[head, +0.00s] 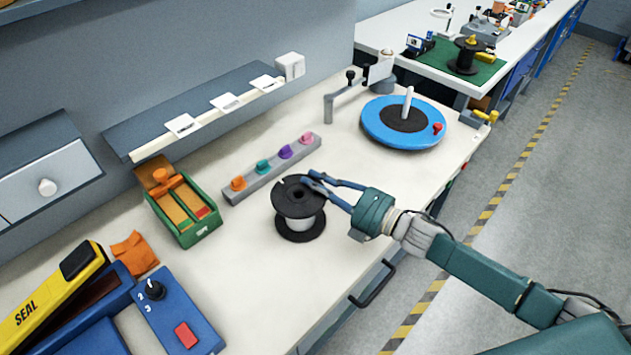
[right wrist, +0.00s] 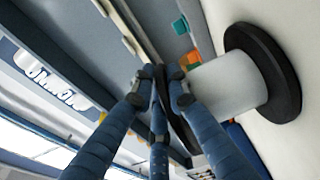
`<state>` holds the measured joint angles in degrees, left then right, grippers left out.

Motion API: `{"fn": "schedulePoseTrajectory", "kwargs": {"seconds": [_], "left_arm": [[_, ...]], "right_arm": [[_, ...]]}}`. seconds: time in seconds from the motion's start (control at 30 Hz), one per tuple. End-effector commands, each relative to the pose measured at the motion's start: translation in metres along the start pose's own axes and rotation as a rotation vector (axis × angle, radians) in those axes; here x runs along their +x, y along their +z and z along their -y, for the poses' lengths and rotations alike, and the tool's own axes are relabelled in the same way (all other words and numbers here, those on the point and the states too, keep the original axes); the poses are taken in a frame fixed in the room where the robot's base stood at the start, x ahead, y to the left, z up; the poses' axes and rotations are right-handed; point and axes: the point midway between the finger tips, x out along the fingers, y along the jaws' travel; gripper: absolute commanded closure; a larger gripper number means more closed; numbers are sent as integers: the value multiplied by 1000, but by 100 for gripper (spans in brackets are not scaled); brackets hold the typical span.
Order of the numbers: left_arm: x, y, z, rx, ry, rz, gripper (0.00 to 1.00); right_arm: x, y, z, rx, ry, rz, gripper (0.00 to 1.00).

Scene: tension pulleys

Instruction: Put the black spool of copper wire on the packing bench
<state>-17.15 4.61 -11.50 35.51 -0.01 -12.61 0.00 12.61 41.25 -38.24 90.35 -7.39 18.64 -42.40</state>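A spool (head: 300,208) with black flanges and a whitish winding stands upright on the near bench; no copper colour shows on it. My right gripper (head: 308,179) reaches in from the right, its blue fingertips closed over the rim of the upper flange. In the right wrist view the fingers (right wrist: 158,88) lie on both sides of that flange, and the whitish winding (right wrist: 225,83) and lower flange (right wrist: 270,70) show beyond. The lower flange appears to rest on the benchtop. Another black spool (head: 466,57) stands on the far bench's green mat. My left gripper is not in view.
A blue turntable (head: 372,125) sits behind the spool, near a grey post. A grey strip (head: 273,168) of coloured knobs and a green box (head: 188,228) lie left. A blue switch box (head: 180,310) is in front. The far bench (head: 400,30) is beyond; the right floor is clear.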

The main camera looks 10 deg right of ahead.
Motion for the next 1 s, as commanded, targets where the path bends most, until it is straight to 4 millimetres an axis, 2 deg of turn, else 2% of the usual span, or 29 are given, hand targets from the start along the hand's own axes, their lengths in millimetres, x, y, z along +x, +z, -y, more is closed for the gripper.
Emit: {"fn": "schedulePoseTrajectory", "kwargs": {"seconds": [0.03,0.1,0.47,0.57,0.8,1.0], "left_arm": [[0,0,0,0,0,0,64],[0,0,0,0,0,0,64],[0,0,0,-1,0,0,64],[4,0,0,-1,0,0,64],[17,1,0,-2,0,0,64],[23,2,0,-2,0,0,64]], "right_arm": [[0,0,0,0,0,0,78],[0,0,0,0,0,0,67],[-4,0,0,1,-2,1,67],[-17,0,3,1,-4,1,67],[-69,-1,4,2,-7,0,67],[-104,0,2,3,-4,1,67]]}}
